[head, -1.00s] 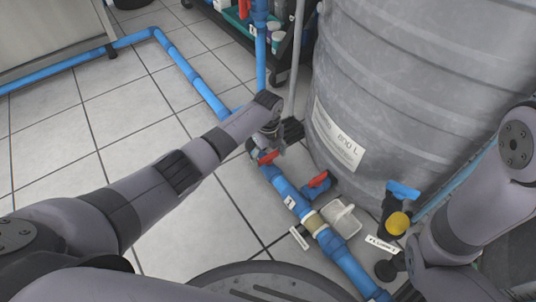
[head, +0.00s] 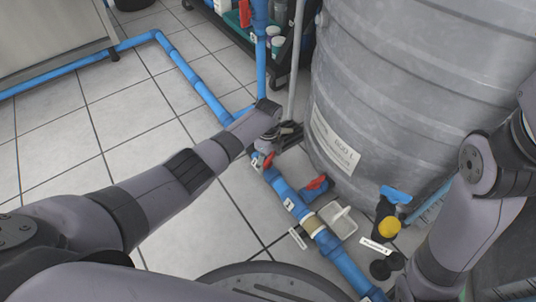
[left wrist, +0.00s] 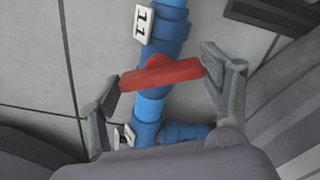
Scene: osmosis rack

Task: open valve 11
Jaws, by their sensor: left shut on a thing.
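Valve 11 has a red lever handle (left wrist: 160,74) on a blue pipe, with a white "11" tag (left wrist: 143,23) just above it in the left wrist view. The handle lies across the pipe, slightly tilted. My left gripper (left wrist: 161,77) has one finger at each end of the handle and is shut on it lengthwise. In the head view, the left gripper (head: 272,143) reaches down over the valve and partly hides it; a bit of the red handle (head: 268,160) shows below. My right arm comes in at the right, but its gripper is not in view.
A large grey tank (head: 420,80) stands close to the right of the valve. Another red-handled valve (head: 316,184) sits nearby on a side branch. A blue-handled valve (head: 396,194) and yellow knob (head: 389,228) lie further right. Tiled floor (head: 75,145) is clear at left.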

